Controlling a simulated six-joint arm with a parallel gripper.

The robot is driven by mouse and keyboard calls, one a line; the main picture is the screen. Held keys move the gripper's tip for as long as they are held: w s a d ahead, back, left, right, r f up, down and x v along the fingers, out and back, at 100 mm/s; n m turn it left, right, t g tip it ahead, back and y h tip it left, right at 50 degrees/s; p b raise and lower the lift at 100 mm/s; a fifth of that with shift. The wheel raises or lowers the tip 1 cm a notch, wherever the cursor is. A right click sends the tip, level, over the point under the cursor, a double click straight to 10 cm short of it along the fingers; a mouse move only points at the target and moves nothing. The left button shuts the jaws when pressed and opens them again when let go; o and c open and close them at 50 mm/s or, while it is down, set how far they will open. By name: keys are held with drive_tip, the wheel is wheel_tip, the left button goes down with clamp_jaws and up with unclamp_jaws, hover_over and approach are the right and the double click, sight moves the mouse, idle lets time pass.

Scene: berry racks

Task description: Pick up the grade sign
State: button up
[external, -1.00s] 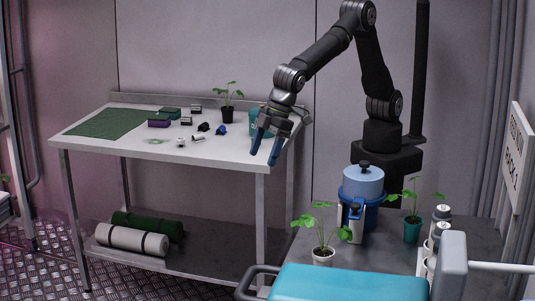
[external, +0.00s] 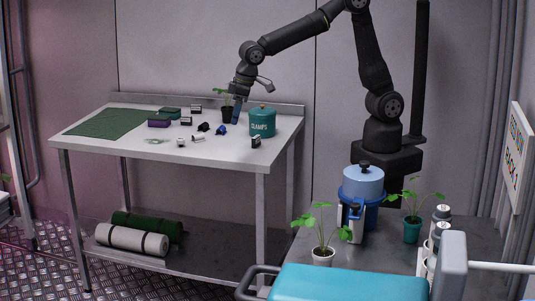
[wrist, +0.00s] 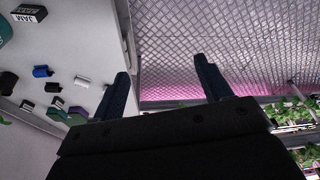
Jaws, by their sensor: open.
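Several small dark sign blocks with pale faces stand on the white table; I cannot tell which is the grade sign. One sign (external: 256,142) is at the right front, beside the teal tin. Others are the sign (external: 186,121) mid-table and the sign (external: 196,108) at the back. In the wrist view, a sign (wrist: 30,13) at the top left appears to read "JAM", and a small sign (wrist: 27,104) is lower left. My gripper (external: 238,110) is above the table's back right, near the potted plant. In the wrist view my gripper (wrist: 163,84) is open with nothing between its fingers.
The teal "CLAMPS" tin (external: 262,122) and a plant in a black pot (external: 227,115) stand close to my gripper. Black and blue clips (external: 221,130), a purple box (external: 158,124) and a green mat (external: 105,122) lie leftward. The table's front strip is largely clear.

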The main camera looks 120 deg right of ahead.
drive_tip(key=s+d+m+g, duration=0.1)
drive_tip(key=s+d+m, duration=0.2)
drive_tip(key=s+d, duration=0.75)
drive_tip(key=m, duration=0.2)
approach(256, 137)
drive_tip(key=shift+g, duration=0.3)
drive_tip(key=f, duration=0.3)
drive_tip(key=d+f, duration=0.1)
drive_tip(key=f, duration=0.3)
drive_tip(key=w+f, duration=0.1)
drive_tip(key=f, duration=0.2)
drive_tip(key=shift+d+f, duration=0.15)
drive_tip(key=shift+d, duration=0.15)
drive_tip(key=c, duration=1.1)
drive_tip(key=shift+o, duration=0.2)
